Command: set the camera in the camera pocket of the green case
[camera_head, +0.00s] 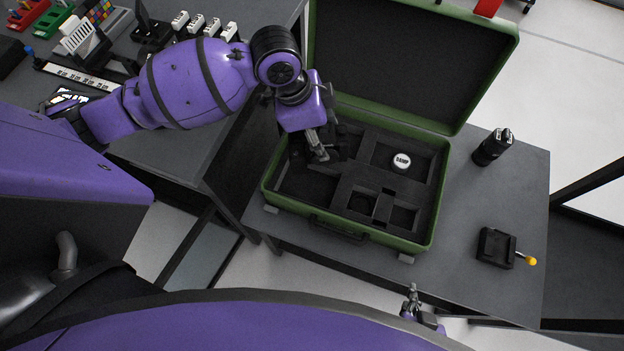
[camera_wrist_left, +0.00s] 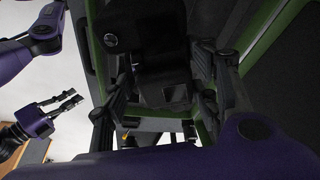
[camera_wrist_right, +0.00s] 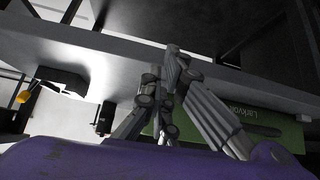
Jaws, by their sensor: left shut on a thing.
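The green case (camera_head: 440,207) stands open on a grey table, its lid leaning back. Its black foam has several pockets: a large one at the left (camera_head: 305,187), one at the back right, smaller ones in front. My left gripper (camera_head: 320,152) is inside the case's outline, over the back left of the foam. It is shut on a black object, apparently the camera (camera_wrist_left: 165,85), between its fingers in the left wrist view. Black on black hides the camera's outline and whether it touches the foam. My right gripper (camera_head: 412,298) is empty in front of the table, fingertips close together.
A white round item marked with text (camera_head: 401,162) sits in the back right pocket. A black cylindrical item (camera_head: 492,147) and a black block with a yellow-tipped lever (camera_head: 497,247) stand right of the case. A cluttered dark table (camera_head: 190,150) is at the left.

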